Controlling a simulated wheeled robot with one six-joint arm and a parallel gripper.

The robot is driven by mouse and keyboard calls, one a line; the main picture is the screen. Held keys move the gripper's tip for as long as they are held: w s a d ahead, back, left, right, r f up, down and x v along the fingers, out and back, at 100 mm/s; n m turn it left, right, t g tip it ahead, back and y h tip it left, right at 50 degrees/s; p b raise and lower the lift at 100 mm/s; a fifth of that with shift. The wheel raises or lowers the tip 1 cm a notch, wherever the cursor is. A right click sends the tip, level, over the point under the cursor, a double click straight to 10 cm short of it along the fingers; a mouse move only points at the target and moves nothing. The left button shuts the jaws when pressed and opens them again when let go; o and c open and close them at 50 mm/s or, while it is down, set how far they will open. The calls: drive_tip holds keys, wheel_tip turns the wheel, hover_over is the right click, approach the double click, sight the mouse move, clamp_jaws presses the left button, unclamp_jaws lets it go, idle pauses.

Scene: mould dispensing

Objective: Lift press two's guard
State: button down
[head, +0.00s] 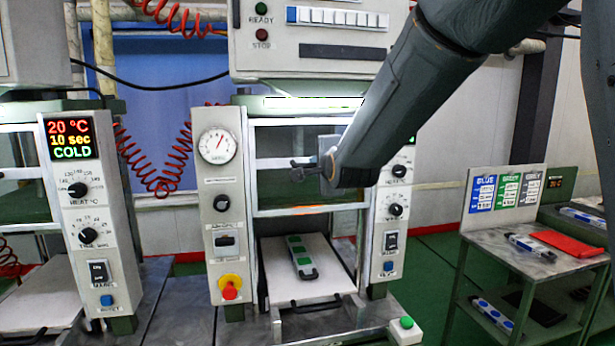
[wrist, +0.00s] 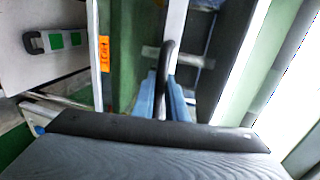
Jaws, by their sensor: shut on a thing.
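The middle press's guard (head: 278,190) is a clear panel in a pale frame, with an orange label on its lower rail. The label also shows in the wrist view (wrist: 104,53). The guard covers the upper part of the press opening, and the space below its lower rail is open. My gripper (head: 303,172) is at the front of the guard. In the wrist view, its blue fingers (wrist: 163,88) are shut on the guard's dark handle (wrist: 168,55). The fingers hide part of the handle.
A mould (head: 300,257) with green squares lies on the pale plate (head: 335,281) below the guard. A second press (head: 85,210) stands at left, its display reading 20 °C, COLD. At right, a side table (head: 490,250) holds moulds and a red item.

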drive_tip(key=shift+r, duration=0.1)
drive_tip(key=c, duration=1.8)
unclamp_jaws()
drive_tip(key=shift+o, duration=0.2)
drive_tip(key=b+v, duration=0.3)
drive_tip(key=v, duration=0.4)
drive_tip(key=shift+s, duration=0.4)
